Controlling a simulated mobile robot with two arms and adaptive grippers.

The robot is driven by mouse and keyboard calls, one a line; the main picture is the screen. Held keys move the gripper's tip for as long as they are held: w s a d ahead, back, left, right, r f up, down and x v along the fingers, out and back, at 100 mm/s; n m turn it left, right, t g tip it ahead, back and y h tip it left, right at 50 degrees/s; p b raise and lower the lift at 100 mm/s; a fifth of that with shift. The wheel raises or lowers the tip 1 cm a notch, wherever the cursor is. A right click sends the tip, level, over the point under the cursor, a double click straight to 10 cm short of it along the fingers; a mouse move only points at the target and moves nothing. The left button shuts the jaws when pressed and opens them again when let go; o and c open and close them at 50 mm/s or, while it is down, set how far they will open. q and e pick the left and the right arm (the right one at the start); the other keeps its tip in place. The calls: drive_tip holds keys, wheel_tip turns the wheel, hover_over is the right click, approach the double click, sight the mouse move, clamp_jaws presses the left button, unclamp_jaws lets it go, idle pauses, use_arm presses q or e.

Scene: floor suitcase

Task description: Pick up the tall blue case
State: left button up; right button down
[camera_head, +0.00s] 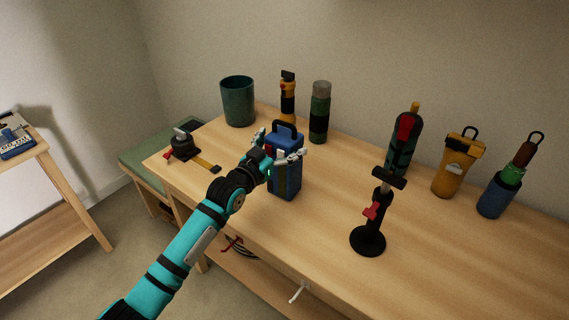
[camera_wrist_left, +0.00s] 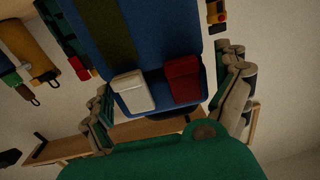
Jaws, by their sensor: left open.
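The tall blue case (camera_head: 288,185) stands upright on the wooden table, with a dark handle on top and a dark stripe down its side. My left gripper (camera_head: 281,150) is at its upper part, with one finger towards each side. In the left wrist view, the case (camera_wrist_left: 150,50) fills the space between the open fingers of my left gripper (camera_wrist_left: 170,108), and a white latch and a red latch show on it. Whether the fingers touch the case I cannot tell. My right gripper is not in view.
A teal cup (camera_head: 238,103), a yellow-black flashlight (camera_head: 288,100) and a green cylinder (camera_head: 320,115) stand behind the case. A black stand (camera_head: 368,238) is to the right, with several bottles and pouches beyond it. A black tool with a yellow strap (camera_head: 184,148) lies left.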

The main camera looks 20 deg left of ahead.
use_arm(q)
drive_tip(key=shift+w+d, duration=0.1)
drive_tip(key=shift+w, duration=0.2)
drive_tip(key=c, duration=1.5)
drive_tip(key=shift+r, duration=0.1)
drive_tip(key=shift+c, duration=0.2)
